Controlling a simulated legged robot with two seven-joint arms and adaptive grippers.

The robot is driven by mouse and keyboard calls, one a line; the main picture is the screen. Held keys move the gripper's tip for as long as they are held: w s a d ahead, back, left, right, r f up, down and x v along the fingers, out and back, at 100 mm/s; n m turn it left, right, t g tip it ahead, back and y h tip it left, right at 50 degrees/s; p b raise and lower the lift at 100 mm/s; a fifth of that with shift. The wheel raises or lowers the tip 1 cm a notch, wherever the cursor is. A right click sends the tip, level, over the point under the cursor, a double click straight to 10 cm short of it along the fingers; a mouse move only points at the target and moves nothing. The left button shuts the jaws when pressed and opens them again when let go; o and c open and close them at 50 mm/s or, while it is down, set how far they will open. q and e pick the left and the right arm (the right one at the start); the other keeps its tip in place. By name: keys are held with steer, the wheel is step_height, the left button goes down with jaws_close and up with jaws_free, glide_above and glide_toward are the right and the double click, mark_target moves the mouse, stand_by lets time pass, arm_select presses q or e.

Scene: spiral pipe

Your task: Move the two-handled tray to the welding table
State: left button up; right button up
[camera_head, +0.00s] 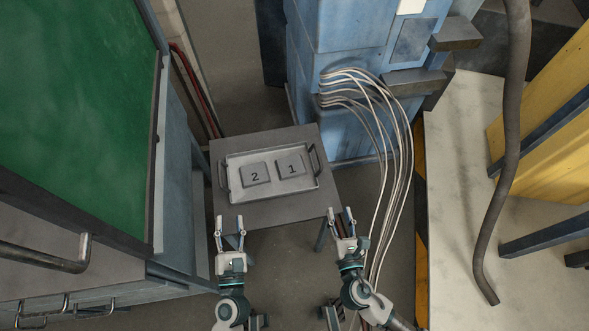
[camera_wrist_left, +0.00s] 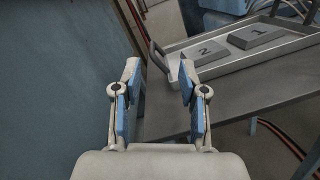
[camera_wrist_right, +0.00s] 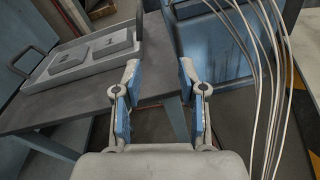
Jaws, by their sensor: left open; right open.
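The grey two-handled tray (camera_head: 240,193) lies on a small dark table (camera_head: 272,214), holding two flat blocks marked 2 (camera_head: 255,174) and 1 (camera_head: 291,166). It has a dark upright handle at each end. My left gripper (camera_head: 230,224) is open and empty, in front of the table near the tray's left end. In the left wrist view the tray (camera_wrist_left: 215,68) is beyond the fingers, apart from them. My right gripper (camera_head: 342,218) is open and empty, in front of the table's right corner. In the right wrist view the tray (camera_wrist_right: 42,86) is at upper left, untouched.
A green-topped cabinet (camera_head: 80,90) with metal handles stands close on the left. A blue machine (camera_head: 340,50) stands behind, with pale cables (camera_head: 400,150) hanging right of the small table. A pale surface with a dark pipe (camera_head: 513,110) is at right. I cannot tell which is the welding table.

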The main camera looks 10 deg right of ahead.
mark_target(219, 165)
arm_select(q)
steer(key=f+n, duration=0.1)
steer(key=a+f+n+g+y, duration=0.1)
steer(key=n, duration=0.1)
steer(key=shift+w+a+y, duration=0.15)
steer(key=shift+w+y, duration=0.15)
steer(key=shift+w, duration=0.1)
arm_select(e)
steer(key=n, duration=0.1)
steer(key=a+r+n+t+y, duration=0.1)
steer(key=n, duration=0.1)
steer(key=shift+w+a+r, duration=0.3)
steer(key=shift+w, duration=0.05)
arm_select(q)
steer(key=w, duration=0.5)
steer(key=w+a, duration=0.1)
steer(key=w, duration=1.1)
steer(key=shift+w+a, duration=0.2)
steer(key=shift+a, duration=0.15)
arm_select(e)
steer(key=w, duration=0.5)
steer(key=w+a, duration=0.1)
steer(key=w, duration=1.1)
steer(key=shift+w+a, duration=0.2)
arm_select(q)
steer(key=shift+c, duration=0.2)
arm_select(e)
steer(key=shift+c, duration=0.2)
